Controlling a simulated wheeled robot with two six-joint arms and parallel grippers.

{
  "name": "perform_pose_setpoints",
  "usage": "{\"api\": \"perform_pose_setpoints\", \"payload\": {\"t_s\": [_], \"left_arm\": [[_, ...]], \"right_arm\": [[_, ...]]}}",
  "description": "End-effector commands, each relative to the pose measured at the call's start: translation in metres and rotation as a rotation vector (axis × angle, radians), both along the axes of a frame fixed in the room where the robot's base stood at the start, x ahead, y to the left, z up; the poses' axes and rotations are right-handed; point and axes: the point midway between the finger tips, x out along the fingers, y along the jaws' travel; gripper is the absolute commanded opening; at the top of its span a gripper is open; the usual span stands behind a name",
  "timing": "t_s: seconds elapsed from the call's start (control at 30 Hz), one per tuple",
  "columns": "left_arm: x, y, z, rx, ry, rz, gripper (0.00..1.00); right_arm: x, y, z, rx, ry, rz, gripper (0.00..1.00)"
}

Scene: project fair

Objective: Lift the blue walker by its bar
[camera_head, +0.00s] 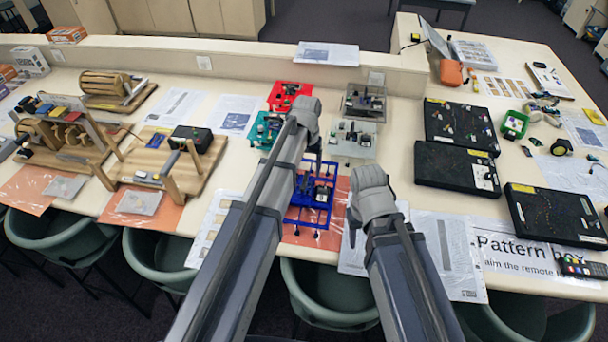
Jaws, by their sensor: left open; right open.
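The blue walker (312,194) stands on an orange sheet near the table's front edge, between my two arms. It is a blue frame with small electronic parts inside. My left gripper (318,150) is above and behind the walker, with its thin fingers pointing down, and is open. My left arm hides the walker's left part. My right gripper (352,232) is just right of the walker, fingers pointing down beside it, and is open. Neither gripper visibly holds anything. I cannot make out clearly which part is the bar.
A red walker (284,93), a teal walker (262,128) and grey walkers (350,141) stand behind. Black boards (455,168) lie to the right. Wooden mechanisms (168,165) stand to the left. Green chairs (330,292) line the front edge.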

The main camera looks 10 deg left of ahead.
Motion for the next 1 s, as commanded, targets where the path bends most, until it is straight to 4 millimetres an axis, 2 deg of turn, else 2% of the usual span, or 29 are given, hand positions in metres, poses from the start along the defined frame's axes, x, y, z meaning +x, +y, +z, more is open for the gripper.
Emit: {"api": "perform_pose_setpoints", "payload": {"t_s": [0.27,0.53,0.83,1.0], "left_arm": [[0.006,0.003,0.002,-0.003,-0.002,0.009,0.75],[0.005,0.003,-0.022,-0.003,-0.002,0.008,0.75],[0.004,0.003,-0.026,-0.003,-0.002,0.008,0.75],[0.002,0.003,-0.043,-0.003,-0.002,0.008,0.75]], "right_arm": [[0.0,0.0,0.002,0.0,0.0,0.0,0.5],[0.0,0.0,-0.021,-0.001,0.0,0.004,0.5],[0.0,0.0,-0.026,-0.001,0.0,0.007,0.5],[0.0,0.0,-0.043,-0.002,0.0,0.009,0.5]]}}
